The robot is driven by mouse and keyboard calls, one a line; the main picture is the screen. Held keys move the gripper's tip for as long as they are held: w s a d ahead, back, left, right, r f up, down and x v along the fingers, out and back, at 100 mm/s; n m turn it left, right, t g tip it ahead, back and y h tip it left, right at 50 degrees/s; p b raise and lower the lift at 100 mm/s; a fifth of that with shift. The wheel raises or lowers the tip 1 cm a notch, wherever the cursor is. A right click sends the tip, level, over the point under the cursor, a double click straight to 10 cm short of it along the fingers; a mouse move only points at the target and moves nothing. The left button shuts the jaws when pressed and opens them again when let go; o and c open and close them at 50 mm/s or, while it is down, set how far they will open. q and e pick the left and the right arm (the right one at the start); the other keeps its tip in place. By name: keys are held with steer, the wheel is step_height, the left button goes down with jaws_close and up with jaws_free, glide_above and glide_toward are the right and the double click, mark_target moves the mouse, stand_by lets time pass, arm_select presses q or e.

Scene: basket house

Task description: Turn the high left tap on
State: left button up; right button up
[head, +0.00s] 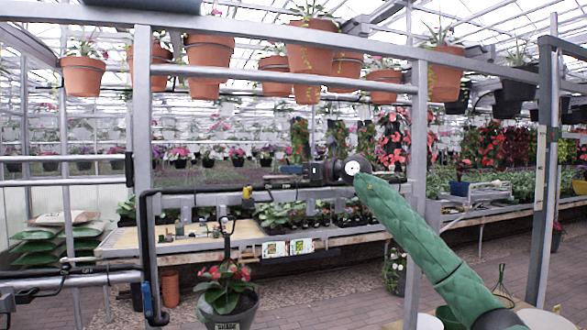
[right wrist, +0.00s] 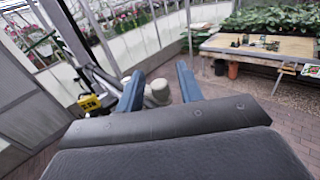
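A black pipe (head: 200,190) runs along the metal frame. A small yellow tap handle (head: 247,192) sits on it, left of my right gripper. A blue lever (head: 147,297) hangs lower on the left upright. I cannot tell for sure which is the high left tap. My right gripper (head: 272,181) is raised at the end of my green-sleeved arm, pointing left, apart from the yellow handle. In the right wrist view its two blue fingers (right wrist: 159,72) stand apart with nothing gripped between them. My left gripper is not in view.
A hanging dark pot with red flowers (head: 228,300) is below the pipe. A wooden-topped table (head: 125,240) stands behind, and it also shows in the right wrist view (right wrist: 245,45). Stacked sacks (head: 50,235) lie at left. Brick floor is open at centre right.

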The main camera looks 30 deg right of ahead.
steer(key=shift+s, duration=0.1)
steer(key=shift+c, duration=0.3)
jaws_close()
steer(key=shift+s, duration=0.1)
